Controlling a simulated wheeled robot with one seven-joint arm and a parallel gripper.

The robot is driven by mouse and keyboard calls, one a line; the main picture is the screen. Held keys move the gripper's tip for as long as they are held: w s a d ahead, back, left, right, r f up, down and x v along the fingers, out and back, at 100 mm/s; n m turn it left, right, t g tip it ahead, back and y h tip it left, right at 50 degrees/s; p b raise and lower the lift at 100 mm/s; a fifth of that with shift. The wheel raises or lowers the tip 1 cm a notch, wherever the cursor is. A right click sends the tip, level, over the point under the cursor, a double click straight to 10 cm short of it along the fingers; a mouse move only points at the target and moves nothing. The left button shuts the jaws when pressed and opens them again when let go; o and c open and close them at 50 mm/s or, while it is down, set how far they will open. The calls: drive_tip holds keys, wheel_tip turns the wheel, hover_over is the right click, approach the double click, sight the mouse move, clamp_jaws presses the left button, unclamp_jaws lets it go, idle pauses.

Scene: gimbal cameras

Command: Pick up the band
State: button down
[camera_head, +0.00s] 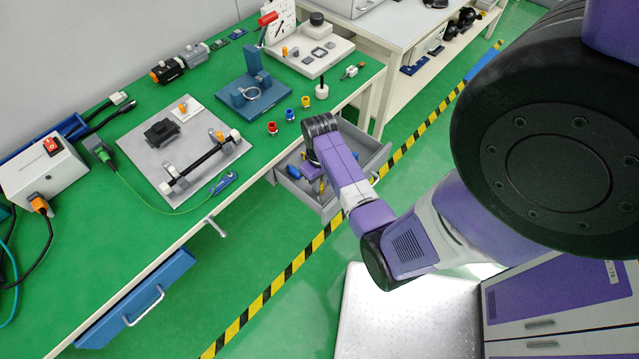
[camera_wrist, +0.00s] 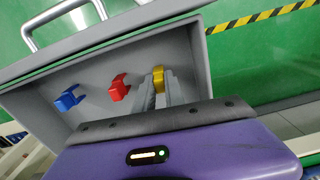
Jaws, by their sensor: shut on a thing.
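A yellow band-like piece (camera_wrist: 158,76) sits between the fingertips of my gripper (camera_wrist: 159,88) in the wrist view. The fingers are shut on it, inside the open grey drawer (camera_wrist: 200,62). A red piece (camera_wrist: 119,88) and a blue piece (camera_wrist: 69,98) of similar shape lie in the drawer to the left, apart from the fingers. In the head view my arm reaches down into the drawer (camera_head: 372,166) and hides most of the fingers and the yellow piece. The blue piece (camera_head: 293,171) shows there left of my arm.
The drawer walls stand close around my gripper. The green workbench (camera_head: 85,235) is above and behind, with a grey plate (camera_head: 150,150), a blue fixture (camera_head: 252,85) and several small coloured parts. The floor in front is clear.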

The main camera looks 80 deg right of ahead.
wheel_tip(320, 180, up, 20)
drive_tip(key=p, duration=0.4)
drive_tip(key=shift+p, duration=0.3)
